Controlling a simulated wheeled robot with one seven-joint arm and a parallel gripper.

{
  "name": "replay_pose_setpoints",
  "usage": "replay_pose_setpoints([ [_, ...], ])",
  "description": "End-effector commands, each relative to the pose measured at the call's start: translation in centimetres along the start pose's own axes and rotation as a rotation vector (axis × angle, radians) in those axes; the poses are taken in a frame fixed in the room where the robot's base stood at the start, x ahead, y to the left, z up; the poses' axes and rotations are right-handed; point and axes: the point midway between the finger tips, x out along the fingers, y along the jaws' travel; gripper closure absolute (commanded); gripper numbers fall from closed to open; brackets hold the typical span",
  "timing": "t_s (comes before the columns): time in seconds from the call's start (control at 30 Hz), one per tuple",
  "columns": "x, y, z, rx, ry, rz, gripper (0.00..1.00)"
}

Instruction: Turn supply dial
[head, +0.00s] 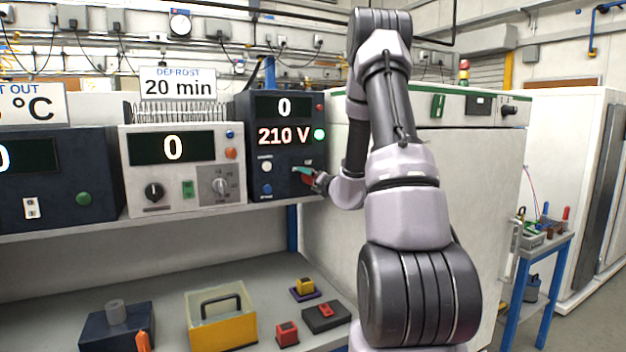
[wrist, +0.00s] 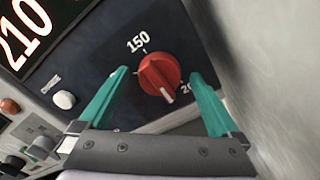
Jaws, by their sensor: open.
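The supply dial is a round red knob with a white pointer line, seen in the wrist view (wrist: 160,75) on a dark panel. A "150" label sits above it and a partly hidden "20…" label at its lower right. The pointer is aimed toward the lower right. My gripper (wrist: 158,95) has two green fingers, open, one on each side of the knob, with gaps to it. In the head view my gripper (head: 305,174) is at the right side of the dark supply unit (head: 250,165), where the dial is mostly hidden. The unit's displays read "0" and "210 V".
A grey unit (head: 190,198) with a black knob and a "20 min" sign (head: 178,84) stands to the left. A large pale cabinet (head: 480,160) is close on the right. A yellow box (head: 222,330) and small blocks lie on the lower shelf.

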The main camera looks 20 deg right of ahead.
Motion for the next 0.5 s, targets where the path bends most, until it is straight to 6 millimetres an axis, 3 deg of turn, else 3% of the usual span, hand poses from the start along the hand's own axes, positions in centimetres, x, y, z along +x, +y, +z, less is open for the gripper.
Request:
replay_pose_setpoints([
  [0.17,-2.2,0.0,0.1,-0.001,0.000,-0.002,0.02],
  [0.5,-8.8,-0.1,0.0,0.000,0.000,-0.002,0.02],
])
